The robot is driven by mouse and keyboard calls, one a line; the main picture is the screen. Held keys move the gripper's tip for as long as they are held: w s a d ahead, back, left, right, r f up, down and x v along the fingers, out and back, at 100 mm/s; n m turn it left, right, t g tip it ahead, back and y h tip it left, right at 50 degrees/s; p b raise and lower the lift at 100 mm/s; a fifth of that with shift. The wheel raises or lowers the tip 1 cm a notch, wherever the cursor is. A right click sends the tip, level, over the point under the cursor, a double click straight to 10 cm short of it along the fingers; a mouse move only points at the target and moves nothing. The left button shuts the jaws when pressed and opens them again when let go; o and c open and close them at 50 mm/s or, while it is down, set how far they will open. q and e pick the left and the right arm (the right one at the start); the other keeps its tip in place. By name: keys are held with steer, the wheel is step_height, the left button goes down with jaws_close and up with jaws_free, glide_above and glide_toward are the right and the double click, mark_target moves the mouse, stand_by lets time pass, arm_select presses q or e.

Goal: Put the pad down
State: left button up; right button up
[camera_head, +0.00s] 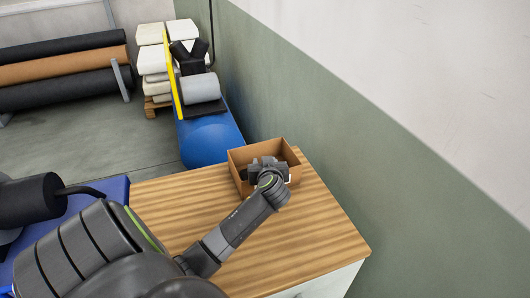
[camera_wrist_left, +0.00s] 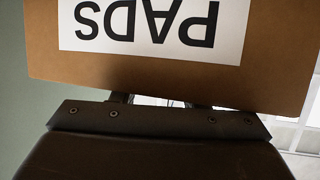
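An open brown cardboard box (camera_head: 240,155) stands at the far end of the wooden worktop. My left gripper (camera_head: 266,170) is at the box, its dark body over the opening. In the left wrist view a cardboard wall (camera_wrist_left: 42,40) with a white label (camera_wrist_left: 150,48) reading PADS upside down fills the upper part. My left gripper's finger bases (camera_wrist_left: 160,101) show at this wall's edge, and the fingertips are hidden behind it. I cannot see whether they are apart or hold anything. No pad can be made out. My right gripper is not in view.
The wooden worktop (camera_head: 308,235) is clear around the box. A green and white wall (camera_head: 370,140) runs close along its right side. Behind the box are a blue cylinder (camera_head: 208,140) and a grey roll (camera_head: 200,88). Long rolls (camera_head: 60,70) lie at the back left.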

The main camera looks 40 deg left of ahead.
arm_select(q)
steer(key=shift+s+f, duration=0.25)
steer(key=shift+f, duration=0.35)
steer(key=shift+w+r+p, duration=0.1)
steer(key=shift+r+p, duration=0.4)
steer(key=shift+r, duration=0.1)
steer(key=p+v, duration=0.2)
steer(key=shift+d+r, duration=0.25)
steer(key=shift+r, duration=0.05)
steer(key=p+v, duration=0.3)
steer(key=v, duration=0.6)
steer(key=shift+r, duration=0.15)
steer(key=shift+a, duration=0.1)
